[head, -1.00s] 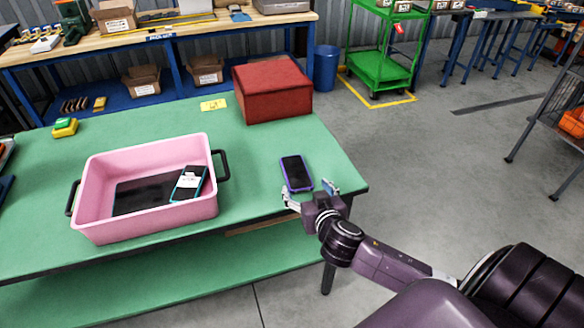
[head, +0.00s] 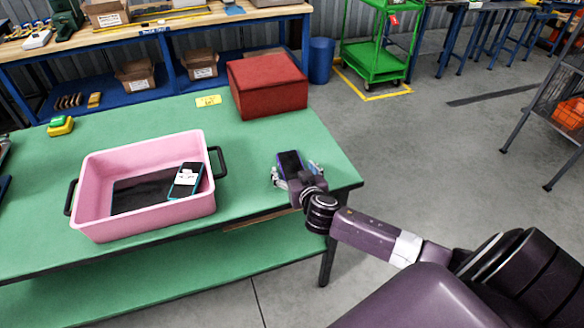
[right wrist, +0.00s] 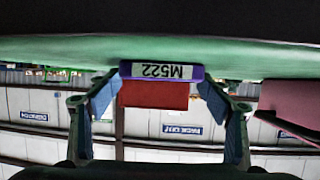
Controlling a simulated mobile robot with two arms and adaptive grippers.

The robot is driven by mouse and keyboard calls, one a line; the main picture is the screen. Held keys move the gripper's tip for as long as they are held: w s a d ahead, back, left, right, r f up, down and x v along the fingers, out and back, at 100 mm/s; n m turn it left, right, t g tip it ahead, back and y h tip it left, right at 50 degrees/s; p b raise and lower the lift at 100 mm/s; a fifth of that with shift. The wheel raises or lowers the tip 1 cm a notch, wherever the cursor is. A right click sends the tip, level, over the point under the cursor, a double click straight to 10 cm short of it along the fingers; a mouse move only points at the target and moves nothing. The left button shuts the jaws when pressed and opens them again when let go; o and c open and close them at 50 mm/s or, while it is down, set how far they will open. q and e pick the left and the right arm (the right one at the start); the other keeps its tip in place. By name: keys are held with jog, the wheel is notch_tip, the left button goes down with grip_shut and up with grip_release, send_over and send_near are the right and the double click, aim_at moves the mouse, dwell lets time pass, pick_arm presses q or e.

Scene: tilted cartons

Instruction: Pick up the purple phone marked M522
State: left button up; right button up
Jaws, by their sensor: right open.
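The purple phone (head: 289,161) lies flat, dark screen up, on the green table (head: 250,145) near its right end. In the right wrist view, which is upside down, the phone's near end (right wrist: 192,71) shows the label M522. My right gripper (head: 296,173) is open at the phone's near end, with one finger to each side. In the right wrist view its fingers (right wrist: 160,88) stand apart with the phone's end between or just beyond their tips. I cannot tell whether they touch it. My left gripper is not in view.
A pink bin (head: 150,218) with a teal-edged phone (head: 186,181) on a dark base stands to the left. A red box (head: 267,86) sits behind the purple phone. A yellow card (head: 208,101) lies beside the box. The table between bin and phone is clear.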

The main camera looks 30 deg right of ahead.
jog(key=c, duration=1.4)
jog(key=shift+r, duration=0.1)
